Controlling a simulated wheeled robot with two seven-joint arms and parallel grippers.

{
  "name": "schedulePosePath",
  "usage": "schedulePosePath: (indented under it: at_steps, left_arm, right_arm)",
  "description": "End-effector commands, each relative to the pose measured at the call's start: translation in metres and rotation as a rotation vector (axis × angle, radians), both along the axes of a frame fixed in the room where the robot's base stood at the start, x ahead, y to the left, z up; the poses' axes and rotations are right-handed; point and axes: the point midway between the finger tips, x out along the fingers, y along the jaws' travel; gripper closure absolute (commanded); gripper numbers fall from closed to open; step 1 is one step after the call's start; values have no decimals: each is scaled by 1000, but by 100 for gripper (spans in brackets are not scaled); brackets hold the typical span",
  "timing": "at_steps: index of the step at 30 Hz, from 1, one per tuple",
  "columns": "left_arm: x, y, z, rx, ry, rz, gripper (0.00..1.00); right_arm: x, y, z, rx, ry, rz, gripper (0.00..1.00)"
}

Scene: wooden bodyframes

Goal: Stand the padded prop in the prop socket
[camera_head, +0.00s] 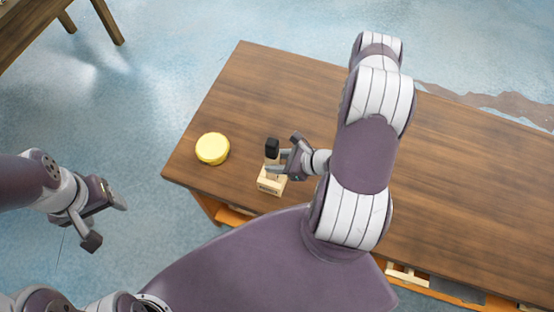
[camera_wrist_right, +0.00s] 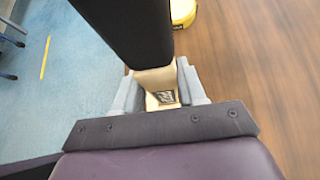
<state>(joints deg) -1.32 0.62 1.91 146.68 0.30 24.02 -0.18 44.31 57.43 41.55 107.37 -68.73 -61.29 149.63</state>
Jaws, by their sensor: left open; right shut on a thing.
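The padded prop (camera_head: 272,146) has a black pad on top of a pale wooden shaft. My right gripper (camera_head: 280,161) is shut on its shaft below the pad. The right wrist view shows the black pad (camera_wrist_right: 125,30) and the shaft (camera_wrist_right: 156,80) between the grey fingers. The prop socket (camera_head: 270,183) is a small pale wooden block with dark lettering, near the table's front edge. The prop looks upright over the socket; I cannot tell whether its lower end is inside. My left gripper (camera_head: 106,222) is open and empty, off the table's left side.
A round yellow object (camera_head: 212,149) sits on the wooden table (camera_head: 270,90), left of the socket; it also shows in the right wrist view (camera_wrist_right: 183,12). The tabletop behind is clear. Another wooden table (camera_head: 35,25) stands at the far left. My right arm hides part of the tabletop.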

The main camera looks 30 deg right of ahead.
Motion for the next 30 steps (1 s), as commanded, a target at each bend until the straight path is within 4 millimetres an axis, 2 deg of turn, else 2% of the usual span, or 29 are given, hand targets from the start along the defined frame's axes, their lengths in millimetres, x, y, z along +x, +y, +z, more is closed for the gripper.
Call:
schedulePosePath:
  at_steps: [30]
  left_arm:
    - [0, 0, -17, 0, 0, 0, 35]
  right_arm:
    - [0, 0, -21, 0, -2, 0, 100]
